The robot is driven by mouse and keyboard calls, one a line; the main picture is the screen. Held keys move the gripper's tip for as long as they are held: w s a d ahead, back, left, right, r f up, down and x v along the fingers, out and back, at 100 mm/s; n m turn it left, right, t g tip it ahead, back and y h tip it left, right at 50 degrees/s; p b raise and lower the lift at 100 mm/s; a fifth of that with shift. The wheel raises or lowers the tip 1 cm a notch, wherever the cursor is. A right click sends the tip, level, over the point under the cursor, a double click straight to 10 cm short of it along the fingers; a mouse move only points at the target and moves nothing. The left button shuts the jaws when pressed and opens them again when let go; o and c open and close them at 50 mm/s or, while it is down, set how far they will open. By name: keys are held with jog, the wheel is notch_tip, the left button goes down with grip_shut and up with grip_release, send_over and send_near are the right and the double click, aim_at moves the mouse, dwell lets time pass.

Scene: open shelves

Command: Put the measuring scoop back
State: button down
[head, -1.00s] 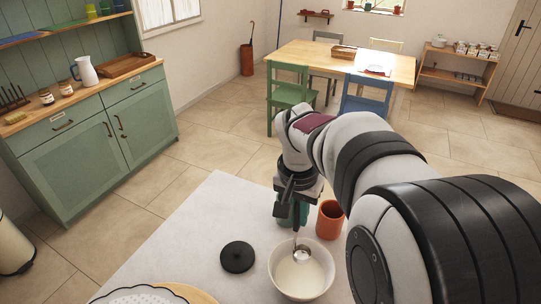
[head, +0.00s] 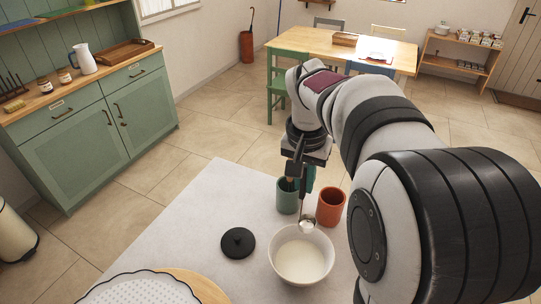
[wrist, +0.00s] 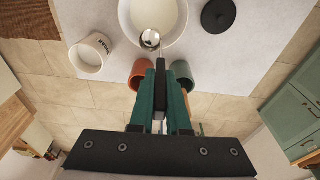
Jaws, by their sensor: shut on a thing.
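My gripper (head: 302,178) is shut on the dark handle of the measuring scoop (head: 307,226). The scoop hangs down with its round metal cup at the far rim of the white bowl (head: 274,259), which holds a white substance. In the wrist view the teal fingers (wrist: 160,75) hold the handle, and the scoop's shiny cup (wrist: 150,39) overlaps the near edge of the bowl (wrist: 181,33). A green cup (head: 287,199) and an orange-red cup (head: 331,208) stand just behind the bowl, the green one partly hidden by my gripper.
A black knobbed lid (head: 238,242) lies left of the bowl. A white mug with lettering (wrist: 91,52) shows in the wrist view. A dotted white item (head: 140,290) is at the front edge. The grey-white worktop (head: 200,215) is clear at the left.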

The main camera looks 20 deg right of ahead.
jog(key=w+d+f+n, duration=0.4)
jog(key=w+d, duration=0.5)
jog(key=d, duration=0.3)
notch_tip(320, 180, down, 10)
jog(key=shift+d, duration=0.3)
jog(key=shift+w, duration=0.1)
